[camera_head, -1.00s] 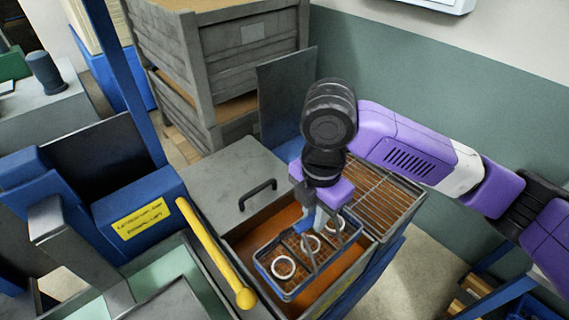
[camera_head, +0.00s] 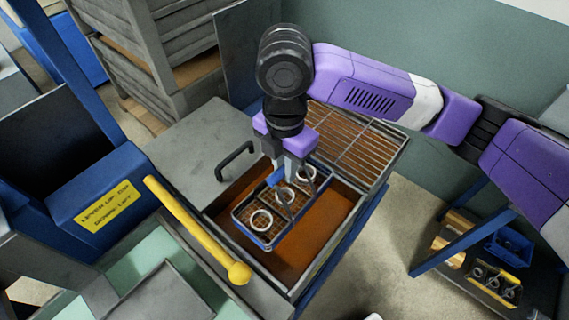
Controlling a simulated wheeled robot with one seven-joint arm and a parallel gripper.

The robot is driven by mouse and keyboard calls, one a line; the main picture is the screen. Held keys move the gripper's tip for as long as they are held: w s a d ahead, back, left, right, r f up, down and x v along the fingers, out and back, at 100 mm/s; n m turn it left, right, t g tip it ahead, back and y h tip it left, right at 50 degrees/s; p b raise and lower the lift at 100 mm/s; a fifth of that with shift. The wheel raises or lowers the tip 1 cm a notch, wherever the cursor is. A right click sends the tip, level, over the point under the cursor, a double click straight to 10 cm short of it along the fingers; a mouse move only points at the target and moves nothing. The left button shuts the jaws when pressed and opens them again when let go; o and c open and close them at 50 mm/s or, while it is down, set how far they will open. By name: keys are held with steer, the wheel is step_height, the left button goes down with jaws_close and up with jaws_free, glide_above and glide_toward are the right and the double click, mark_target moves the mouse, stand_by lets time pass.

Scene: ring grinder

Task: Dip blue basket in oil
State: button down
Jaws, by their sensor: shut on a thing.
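The blue basket (camera_head: 264,240) is a wire-mesh tray with a blue rim and an upright handle. It holds three pale rings (camera_head: 262,220) in a row. My gripper (camera_head: 279,176) points down and is shut on the basket's handle. The basket hangs level in or just over the open oil tank (camera_head: 320,222), whose inside is brown-orange. It is towards the tank's left side. I cannot tell whether the basket's underside touches the oil.
A wire drain rack (camera_head: 358,140) adjoins the tank's back right. A grey lid plate with a black handle (camera_head: 236,160) lies at the back left. A yellow lever (camera_head: 195,228) runs along the left. Another blue tray (camera_head: 508,247) stands on a low shelf at right.

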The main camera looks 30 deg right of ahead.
mark_target(285, 196)
steer(key=shift+f+b, duration=4.7)
steer(key=shift+f, duration=2.3)
